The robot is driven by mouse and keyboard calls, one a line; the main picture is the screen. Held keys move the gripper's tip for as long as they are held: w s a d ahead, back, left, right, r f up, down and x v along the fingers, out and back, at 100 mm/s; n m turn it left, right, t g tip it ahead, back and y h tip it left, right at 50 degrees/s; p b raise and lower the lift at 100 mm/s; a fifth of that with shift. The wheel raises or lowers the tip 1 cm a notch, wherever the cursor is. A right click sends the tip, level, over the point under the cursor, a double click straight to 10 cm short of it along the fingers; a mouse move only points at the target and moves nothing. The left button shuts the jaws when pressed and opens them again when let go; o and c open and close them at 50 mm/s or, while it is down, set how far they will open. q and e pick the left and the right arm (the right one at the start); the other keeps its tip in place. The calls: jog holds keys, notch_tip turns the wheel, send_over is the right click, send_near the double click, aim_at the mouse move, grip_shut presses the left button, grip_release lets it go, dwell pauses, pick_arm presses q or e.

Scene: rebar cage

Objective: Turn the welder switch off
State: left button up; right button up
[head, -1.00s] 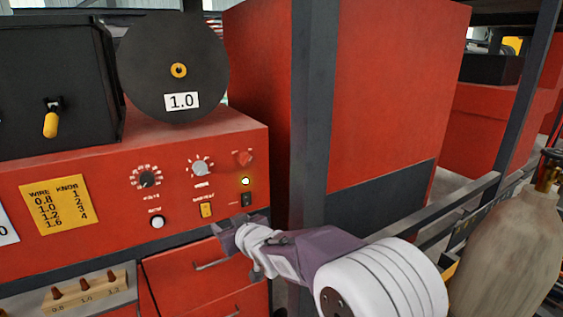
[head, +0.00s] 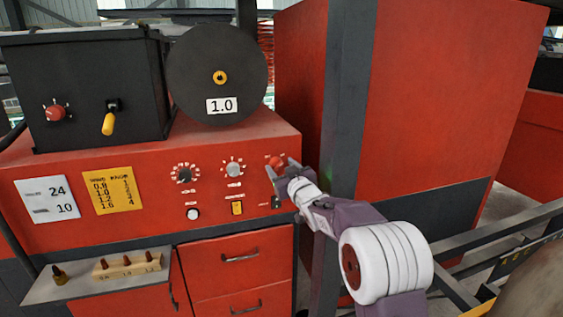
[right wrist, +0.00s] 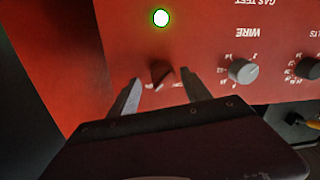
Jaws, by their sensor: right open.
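The welder (head: 140,215) is a red cabinet with a front panel of knobs. Its red rotary switch (head: 275,160) is at the panel's upper right, partly behind my gripper. In the right wrist view, which is upside down, the switch (right wrist: 161,72) sits between the fingertips, with small labels beside it. A green lamp (right wrist: 161,18) near it is lit; my gripper hides it in the head view. My right gripper (head: 282,167) is open at the panel, one finger on each side of the switch. I cannot tell whether the fingers touch it. My left gripper is not in view.
A black rocker (head: 277,202) and a yellow switch (head: 237,208) are below my gripper. A grey knob (head: 233,168) is to its left. A dark post (head: 343,110) stands close on the right. A wire spool (head: 217,75) is above the panel.

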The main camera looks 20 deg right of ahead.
jog(key=shift+w+a, duration=0.4)
jog(key=shift+a, duration=0.1)
jog(key=shift+s+d, duration=0.1)
jog(key=shift+s, duration=0.1)
jog(key=shift+c, duration=1.2)
jog(key=shift+d, duration=0.15)
jog(key=c, duration=0.5)
grip_shut()
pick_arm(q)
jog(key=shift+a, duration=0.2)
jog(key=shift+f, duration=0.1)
